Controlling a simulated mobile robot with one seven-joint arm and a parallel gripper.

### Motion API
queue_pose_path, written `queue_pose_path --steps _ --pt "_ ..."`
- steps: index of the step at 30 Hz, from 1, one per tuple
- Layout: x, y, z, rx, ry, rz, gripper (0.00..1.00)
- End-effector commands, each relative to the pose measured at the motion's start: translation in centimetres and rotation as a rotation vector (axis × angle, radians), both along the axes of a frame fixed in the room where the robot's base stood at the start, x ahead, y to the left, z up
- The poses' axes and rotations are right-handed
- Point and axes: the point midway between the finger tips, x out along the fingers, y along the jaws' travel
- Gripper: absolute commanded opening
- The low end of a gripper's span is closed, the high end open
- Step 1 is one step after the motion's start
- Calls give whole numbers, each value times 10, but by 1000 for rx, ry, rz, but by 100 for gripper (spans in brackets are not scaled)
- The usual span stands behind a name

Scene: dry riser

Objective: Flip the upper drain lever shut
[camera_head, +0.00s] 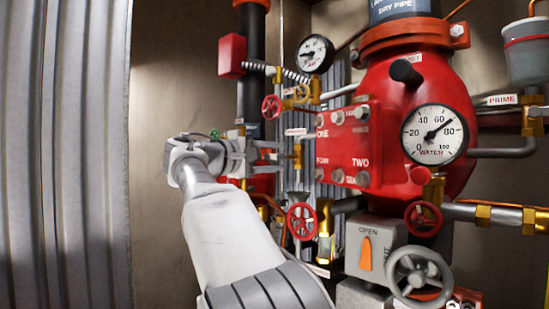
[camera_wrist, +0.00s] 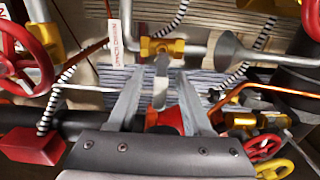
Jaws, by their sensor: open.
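In the wrist view, a brass valve (camera_wrist: 176,47) sits on a thin grey pipe, with a flat grey lever (camera_wrist: 161,82) standing out from it across the pipe line. A white tag with red print (camera_wrist: 121,43) hangs beside it; its words are hard to read. My gripper (camera_wrist: 158,78) is open, with one finger on each side of the lever; contact is not clear. In the head view, my gripper (camera_head: 279,152) reaches right toward the brass valve (camera_head: 298,156), above a grey funnel (camera_head: 298,203). The lever is hard to make out there.
A red valve body with a water gauge (camera_head: 435,135) and a red cover plate (camera_head: 348,148) stand to the right. Red handwheels (camera_head: 301,221) and a black pipe (camera_head: 250,70) crowd the area.

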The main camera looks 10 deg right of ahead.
Motion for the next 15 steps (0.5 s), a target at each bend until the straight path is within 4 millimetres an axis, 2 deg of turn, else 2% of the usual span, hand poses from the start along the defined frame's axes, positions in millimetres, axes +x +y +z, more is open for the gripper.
queue_pose_path --steps 4,7,15 --pt "-4 7 -1 0 0 2 50" --pt "-13 20 -2 0 0 4 50" --pt "-52 73 -2 1 -2 6 50"
